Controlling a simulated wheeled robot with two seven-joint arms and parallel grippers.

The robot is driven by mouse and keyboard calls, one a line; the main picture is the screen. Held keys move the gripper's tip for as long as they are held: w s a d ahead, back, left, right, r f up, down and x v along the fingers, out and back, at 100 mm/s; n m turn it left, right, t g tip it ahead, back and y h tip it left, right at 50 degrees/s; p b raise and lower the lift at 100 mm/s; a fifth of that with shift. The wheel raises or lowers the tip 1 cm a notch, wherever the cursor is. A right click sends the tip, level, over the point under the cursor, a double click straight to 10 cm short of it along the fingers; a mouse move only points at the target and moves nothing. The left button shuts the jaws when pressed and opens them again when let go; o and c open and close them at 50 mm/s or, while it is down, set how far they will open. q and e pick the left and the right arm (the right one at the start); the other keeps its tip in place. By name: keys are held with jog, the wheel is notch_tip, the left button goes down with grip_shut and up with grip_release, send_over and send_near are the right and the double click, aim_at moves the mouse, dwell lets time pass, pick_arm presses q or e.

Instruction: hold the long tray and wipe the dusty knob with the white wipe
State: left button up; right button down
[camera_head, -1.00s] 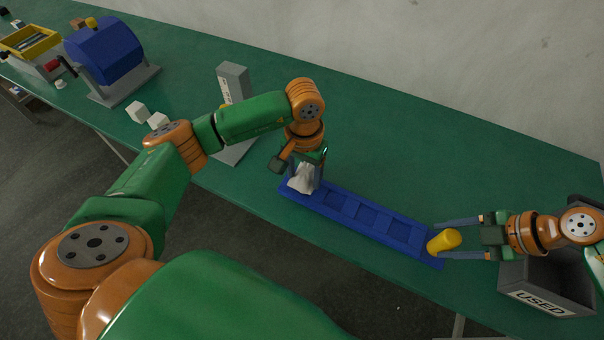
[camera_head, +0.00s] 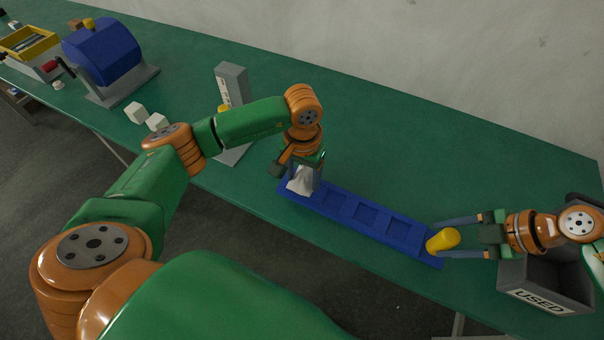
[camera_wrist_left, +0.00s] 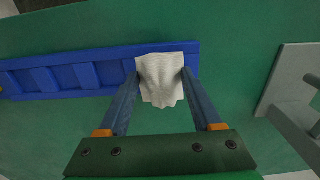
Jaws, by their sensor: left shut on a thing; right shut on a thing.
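The long blue tray (camera_head: 390,230) lies along the green table, with a row of shallow compartments. My left gripper (camera_head: 301,182) is shut on the white wipe (camera_head: 299,180) at the tray's left end. In the left wrist view the crumpled wipe (camera_wrist_left: 161,78) hangs between the fingertips, over the tray (camera_wrist_left: 75,70) near its end. No dusty knob shows there; whatever is under the wipe is hidden. My right gripper (camera_head: 438,239) is shut on a yellow knob-like cylinder (camera_head: 443,240) at the tray's right end.
A dark bin marked USED (camera_head: 545,295) stands under my right wrist. A grey upright block (camera_head: 232,85) stands behind my left forearm, with two white cubes (camera_head: 145,117) left of it. A blue drum machine (camera_head: 103,50) is farther left. The table behind the tray is clear.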

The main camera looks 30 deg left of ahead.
pick_arm(q)
jog(key=shift+f, duration=0.3)
jog(key=shift+a, duration=0.1)
jog(key=shift+a+r, duration=0.1)
jog(key=shift+a, duration=0.7)
jog(key=shift+d, duration=1.75)
jog(key=shift+a, duration=1.8)
jog(key=shift+d, duration=1.8)
jog(key=shift+a, duration=1.8)
jog(key=shift+d, duration=0.9)
jog(key=shift+r, duration=2.4)
